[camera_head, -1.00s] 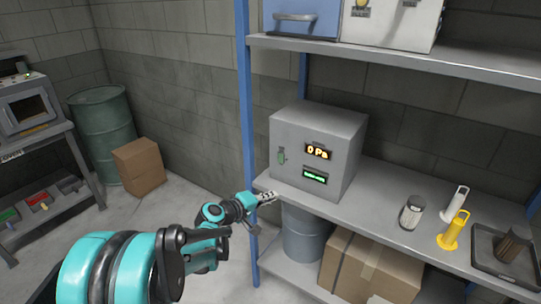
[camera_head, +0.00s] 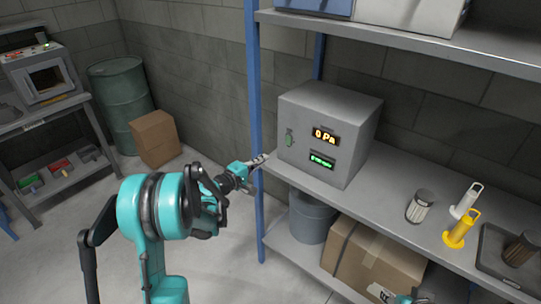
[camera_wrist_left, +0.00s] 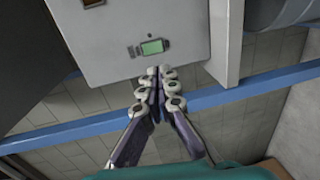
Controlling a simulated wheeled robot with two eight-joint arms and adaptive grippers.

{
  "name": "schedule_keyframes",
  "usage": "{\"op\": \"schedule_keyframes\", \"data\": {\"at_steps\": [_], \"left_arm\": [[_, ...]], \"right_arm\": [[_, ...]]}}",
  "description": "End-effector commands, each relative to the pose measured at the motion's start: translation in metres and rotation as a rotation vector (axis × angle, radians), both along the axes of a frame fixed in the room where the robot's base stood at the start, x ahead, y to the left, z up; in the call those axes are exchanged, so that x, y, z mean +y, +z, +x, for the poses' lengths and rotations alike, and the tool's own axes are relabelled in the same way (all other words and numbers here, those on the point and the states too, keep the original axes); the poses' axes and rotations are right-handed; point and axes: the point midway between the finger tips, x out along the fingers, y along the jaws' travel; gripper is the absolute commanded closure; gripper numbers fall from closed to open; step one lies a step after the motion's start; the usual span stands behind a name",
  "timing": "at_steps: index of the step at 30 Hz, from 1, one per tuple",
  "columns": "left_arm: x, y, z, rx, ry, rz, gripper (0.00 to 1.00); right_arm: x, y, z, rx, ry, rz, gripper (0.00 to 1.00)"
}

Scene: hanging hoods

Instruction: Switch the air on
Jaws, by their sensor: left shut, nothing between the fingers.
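A grey box (camera_head: 328,135) stands on the shelf's left end. Its front has an amber display (camera_head: 325,136) reading 0 Pa, a lit green display (camera_head: 321,161) below it and a small green switch (camera_head: 289,138) at the left. My left gripper (camera_head: 262,160) is shut and empty, left of the box front near the blue post. In the left wrist view, the gripper (camera_wrist_left: 158,73) points at the box face (camera_wrist_left: 115,25), its tips just short of the green switch (camera_wrist_left: 152,47); contact cannot be told. My right gripper (camera_head: 385,294) shows partly at the bottom edge.
The blue shelf post (camera_head: 256,130) stands close to my left gripper. A bucket (camera_head: 310,218) and carton (camera_head: 375,262) sit below.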

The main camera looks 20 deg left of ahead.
Motion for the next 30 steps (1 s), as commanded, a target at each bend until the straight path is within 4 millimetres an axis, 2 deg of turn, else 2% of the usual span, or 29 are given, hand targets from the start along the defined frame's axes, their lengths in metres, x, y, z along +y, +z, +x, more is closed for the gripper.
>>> {"op": "schedule_keyframes", "data": {"at_steps": [12,16,21,30], "left_arm": [[-0.030,-0.013,0.080,0.000,-0.003,0.000,1.00],[-0.037,-0.015,0.100,0.000,-0.002,0.001,1.00],[-0.042,-0.016,0.115,0.001,-0.002,0.001,1.00],[-0.044,-0.015,0.119,0.000,-0.001,0.001,1.00]], "right_arm": [[0.000,-0.020,0.000,0.000,0.000,0.000,0.60],[0.000,-0.026,0.000,0.000,0.000,0.000,0.60],[0.000,-0.030,0.000,0.000,0.000,0.000,0.60],[0.000,-0.031,0.000,0.000,0.000,0.000,0.60]]}}
